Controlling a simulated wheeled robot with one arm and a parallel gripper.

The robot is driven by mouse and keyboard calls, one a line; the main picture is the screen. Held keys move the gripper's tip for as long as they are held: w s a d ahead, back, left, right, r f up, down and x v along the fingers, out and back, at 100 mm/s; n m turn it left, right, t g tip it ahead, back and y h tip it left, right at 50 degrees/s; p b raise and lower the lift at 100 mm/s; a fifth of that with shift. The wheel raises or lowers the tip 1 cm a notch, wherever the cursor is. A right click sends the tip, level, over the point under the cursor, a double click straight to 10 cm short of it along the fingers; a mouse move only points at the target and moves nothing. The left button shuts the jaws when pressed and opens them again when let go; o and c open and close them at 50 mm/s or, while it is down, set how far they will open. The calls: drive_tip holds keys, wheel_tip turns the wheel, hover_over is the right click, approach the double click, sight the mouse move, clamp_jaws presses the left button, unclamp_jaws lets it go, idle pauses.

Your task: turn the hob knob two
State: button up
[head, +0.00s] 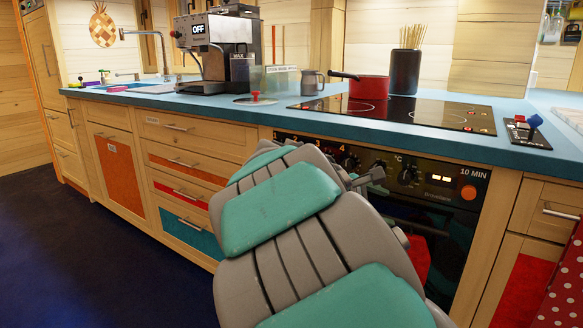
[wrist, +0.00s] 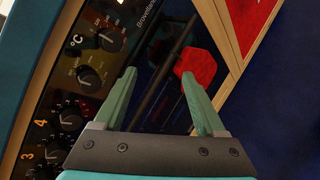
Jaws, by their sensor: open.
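The oven's control panel (head: 440,180) runs below the hob, with printed numbers above its knobs. My arm covers its left part in the head view, so I cannot make out knob two there. In the wrist view, the knob by the 4 (wrist: 70,119) and the knob by the 3 (wrist: 50,150) show at the lower left; knob two is not in view. My gripper (wrist: 158,78) is open, its green fingers apart with no knob between them. It is in front of the oven, to the °C-knob side of the numbered knobs.
A red pan (head: 369,87) stands on the black hob (head: 440,113), near a dark utensil pot (head: 405,72). A red item (wrist: 198,66) shows by the dark oven handle (wrist: 163,72). A fan switch (head: 521,130) is at right. Floor at left is clear.

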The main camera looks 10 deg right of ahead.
drive_tip(key=w+a+r+n+t+b, duration=0.3)
drive_tip(key=w+a+n+t, duration=0.8)
drive_tip(key=w+a, duration=0.9)
drive_tip(key=w+d+n+g, duration=0.1)
drive_tip(key=w+d+n, duration=0.1)
drive_tip(key=w+d, duration=0.3)
drive_tip(key=shift+w+f+g, duration=0.15)
drive_tip(key=shift+w+g, duration=0.25)
drive_tip(key=shift+w, duration=0.2)
drive_tip(key=shift+d, duration=0.1)
clamp_jaws()
